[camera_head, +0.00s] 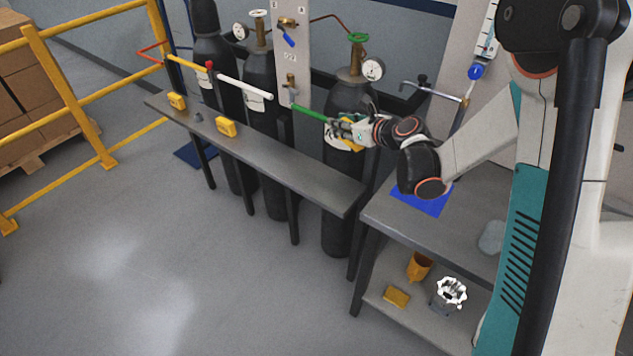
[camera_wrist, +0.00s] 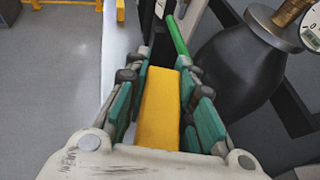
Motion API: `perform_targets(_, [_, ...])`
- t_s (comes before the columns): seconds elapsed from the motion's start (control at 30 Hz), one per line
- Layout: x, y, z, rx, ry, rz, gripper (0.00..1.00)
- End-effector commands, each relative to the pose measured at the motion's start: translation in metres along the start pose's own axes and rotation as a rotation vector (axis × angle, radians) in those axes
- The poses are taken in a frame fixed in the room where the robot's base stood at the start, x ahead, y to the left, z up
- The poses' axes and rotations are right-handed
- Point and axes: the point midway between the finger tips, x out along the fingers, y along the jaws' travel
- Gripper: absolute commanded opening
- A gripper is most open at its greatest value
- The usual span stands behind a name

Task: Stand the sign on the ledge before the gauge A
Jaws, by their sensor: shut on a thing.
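My gripper (camera_head: 338,127) is shut on a yellow sign (camera_head: 352,147), near the right gas cylinder and above the right end of the ledge. In the wrist view the sign (camera_wrist: 158,110) lies between the green finger pads of my gripper (camera_wrist: 160,85). The long grey ledge (camera_head: 285,170) runs before the cylinders; its pale top (camera_wrist: 115,50) shows beyond my fingers in the wrist view. One round gauge (camera_head: 373,69) is on the right cylinder, another (camera_head: 240,31) at the left. I cannot read which is gauge A.
Two yellow blocks (camera_head: 177,101) (camera_head: 226,128) and a small grey piece (camera_head: 197,117) stand on the ledge's left part. A green bar (camera_head: 311,113) is close to my fingers. A workbench (camera_head: 385,222) with a blue sheet (camera_head: 432,199) stands at right. The ledge's right part looks clear.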

Motion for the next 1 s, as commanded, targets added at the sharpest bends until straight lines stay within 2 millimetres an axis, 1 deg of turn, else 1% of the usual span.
perform_targets(0.03, [0.029,0.009,0.006,-0.021,-0.001,0.052,0.00])
perform_targets(0.1, [0.059,0.021,0.017,-0.048,-0.003,0.114,0.00])
perform_targets(0.2, [0.091,0.037,0.031,-0.080,-0.008,0.186,0.00])
perform_targets(0.3, [0.111,0.049,0.040,-0.102,-0.012,0.235,0.00])
perform_targets(0.37, [0.119,0.054,0.044,-0.109,-0.014,0.253,0.00])
perform_targets(0.43, [0.124,0.057,0.042,-0.115,-0.015,0.265,0.00])
perform_targets(0.47, [0.127,0.058,0.040,-0.117,-0.016,0.268,0.00])
perform_targets(0.57, [0.135,0.058,0.023,-0.118,-0.016,0.270,0.00])
perform_targets(0.8, [0.158,0.058,-0.032,-0.117,-0.016,0.268,0.00])
perform_targets(1.0, [0.176,0.057,-0.074,-0.117,-0.016,0.268,0.00])
